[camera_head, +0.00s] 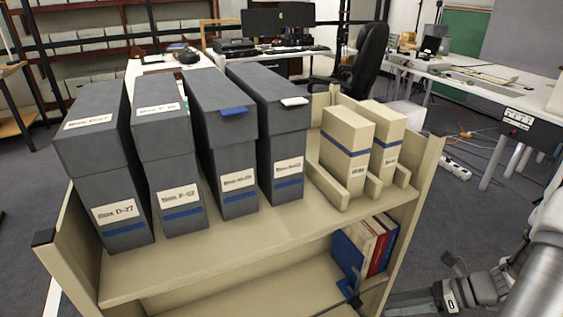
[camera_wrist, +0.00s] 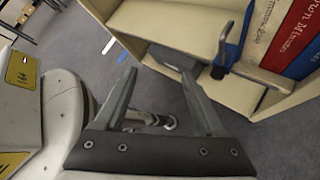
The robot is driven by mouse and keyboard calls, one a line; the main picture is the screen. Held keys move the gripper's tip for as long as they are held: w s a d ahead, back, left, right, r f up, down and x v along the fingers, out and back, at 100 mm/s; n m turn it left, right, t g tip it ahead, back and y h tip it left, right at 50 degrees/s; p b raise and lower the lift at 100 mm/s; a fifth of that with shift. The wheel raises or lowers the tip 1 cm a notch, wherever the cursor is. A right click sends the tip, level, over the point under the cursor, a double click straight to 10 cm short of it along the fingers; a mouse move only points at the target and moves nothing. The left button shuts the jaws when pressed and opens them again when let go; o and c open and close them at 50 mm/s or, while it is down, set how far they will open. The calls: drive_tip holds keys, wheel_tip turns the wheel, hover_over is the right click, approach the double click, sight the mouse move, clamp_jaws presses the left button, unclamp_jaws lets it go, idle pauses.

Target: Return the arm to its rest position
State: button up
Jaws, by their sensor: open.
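My gripper (camera_wrist: 158,75) shows in the wrist view with its two fingers spread apart and nothing between them. Its fingers point toward the cart's lower shelf, close to it in the picture; I cannot tell the exact gap. In the head view, part of my arm (camera_head: 545,265) is at the lower right, to the right of the cart (camera_head: 235,265). The gripper's fingers are not clear in that view.
Several grey boxes (camera_head: 180,220) and two cream boxes (camera_head: 345,150) stand on the cart's top shelf. Books (camera_head: 377,245) stand below by a blue bookend (camera_head: 347,262); these books (camera_wrist: 297,35) also show in the wrist view. Open floor (camera_head: 470,215) lies right of the cart.

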drive_tip(key=w+a+r+n+g+h, duration=0.1)
drive_tip(key=a+r+n+h, duration=0.4)
drive_tip(key=r+n, duration=0.55)
drive_tip(key=a+r+n+h, duration=0.3)
drive_tip(key=a+r+n, duration=0.5)
drive_tip(key=r, duration=0.4)
drive_tip(key=s+a+r+n+t+h, duration=0.3)
drive_tip(key=s+r+n, duration=0.2)
drive_tip(key=s+n, duration=0.45)
wheel_tip(320, 180, up, 19)
drive_tip(key=p, duration=1.9)
drive_tip(key=shift+d, duration=0.2)
